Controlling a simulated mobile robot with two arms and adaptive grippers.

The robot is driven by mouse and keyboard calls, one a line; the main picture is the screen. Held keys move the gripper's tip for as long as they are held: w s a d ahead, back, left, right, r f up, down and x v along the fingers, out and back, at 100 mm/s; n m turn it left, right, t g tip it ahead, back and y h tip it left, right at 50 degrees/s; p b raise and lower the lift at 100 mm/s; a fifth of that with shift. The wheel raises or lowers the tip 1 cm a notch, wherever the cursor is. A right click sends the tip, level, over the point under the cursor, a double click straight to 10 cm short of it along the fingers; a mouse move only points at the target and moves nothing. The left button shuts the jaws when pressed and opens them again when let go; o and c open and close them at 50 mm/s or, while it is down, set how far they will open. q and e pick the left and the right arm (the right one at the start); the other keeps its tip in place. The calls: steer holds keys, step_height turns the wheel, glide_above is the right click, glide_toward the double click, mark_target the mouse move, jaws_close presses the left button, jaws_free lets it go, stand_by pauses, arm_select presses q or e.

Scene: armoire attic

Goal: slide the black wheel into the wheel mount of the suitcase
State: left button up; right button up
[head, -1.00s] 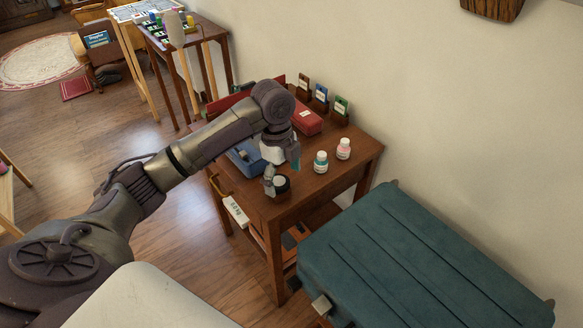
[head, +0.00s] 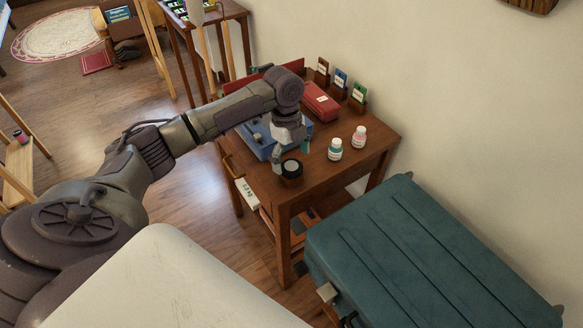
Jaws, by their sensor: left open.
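A small black round piece with a pale top (head: 291,173), which looks like the black wheel, sits upright at the front left corner of the wooden table. My left gripper (head: 291,156) is open, pointing down just behind and above it; I cannot tell whether a finger touches it. The teal suitcase (head: 425,255) lies flat at the lower right, with a metal piece (head: 327,292) at its near left edge. I cannot make out the wheel mount clearly. My right gripper is out of view.
A wall stands behind.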

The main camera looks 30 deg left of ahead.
mark_target(291, 166)
arm_select(q)
steer(key=shift+f, duration=1.85)
steer(key=c, duration=1.2)
steer(key=shift+r, duration=0.1)
steer(key=shift+c, duration=0.2)
